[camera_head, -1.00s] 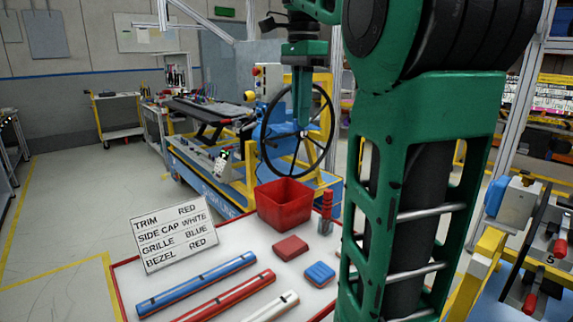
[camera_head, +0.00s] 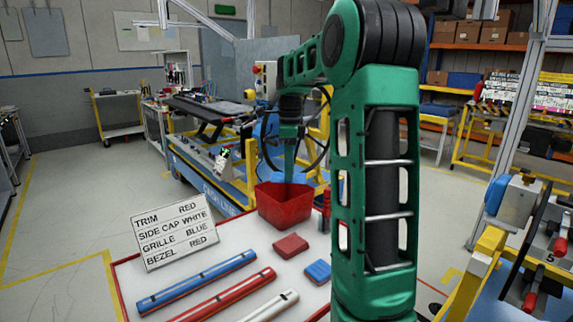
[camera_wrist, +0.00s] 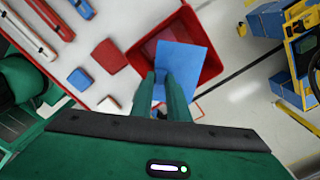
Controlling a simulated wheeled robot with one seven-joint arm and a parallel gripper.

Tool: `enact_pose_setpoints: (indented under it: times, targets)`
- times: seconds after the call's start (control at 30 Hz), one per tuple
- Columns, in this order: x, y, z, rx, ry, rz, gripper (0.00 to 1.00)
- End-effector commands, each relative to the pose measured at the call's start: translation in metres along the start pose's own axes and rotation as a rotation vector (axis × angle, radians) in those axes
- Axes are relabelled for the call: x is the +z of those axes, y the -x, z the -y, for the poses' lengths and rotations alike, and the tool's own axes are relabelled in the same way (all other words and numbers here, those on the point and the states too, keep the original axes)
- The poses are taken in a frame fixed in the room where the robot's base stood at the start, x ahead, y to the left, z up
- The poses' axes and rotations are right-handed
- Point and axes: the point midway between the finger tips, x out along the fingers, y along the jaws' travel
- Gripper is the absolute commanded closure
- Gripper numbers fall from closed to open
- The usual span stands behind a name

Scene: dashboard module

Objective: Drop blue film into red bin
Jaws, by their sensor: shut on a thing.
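The blue film (camera_wrist: 183,62) is a flat blue sheet held between the two green fingers of my gripper (camera_wrist: 172,82) in the wrist view. It lies over the opening of the red bin (camera_wrist: 207,76), with red walls showing around it. In the head view my gripper (camera_head: 289,160) points down above the red bin (camera_head: 284,208), and a bit of blue film (camera_head: 292,178) shows at its tip, at or just above the rim. I cannot tell whether the film's lower edge is inside the bin. My gripper is shut on the film.
On the white table (camera_head: 195,275) lie a red block (camera_head: 291,246), a blue block (camera_head: 318,272) and blue, red and white bars. A lettered sign (camera_head: 174,233) stands at the left. A red item (camera_head: 324,200) stands right of the bin. A steering wheel rig stands behind.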

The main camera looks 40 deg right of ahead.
Motion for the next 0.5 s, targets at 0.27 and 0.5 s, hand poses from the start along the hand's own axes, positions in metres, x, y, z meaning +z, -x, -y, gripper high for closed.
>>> enact_pose_setpoints:
  times: [0.27, 0.5]
  targets:
    - [-0.001, -0.026, 0.000, 0.001, 0.000, 0.000, 1.00]
    - [-0.002, -0.033, 0.001, -0.001, 0.000, 0.001, 1.00]
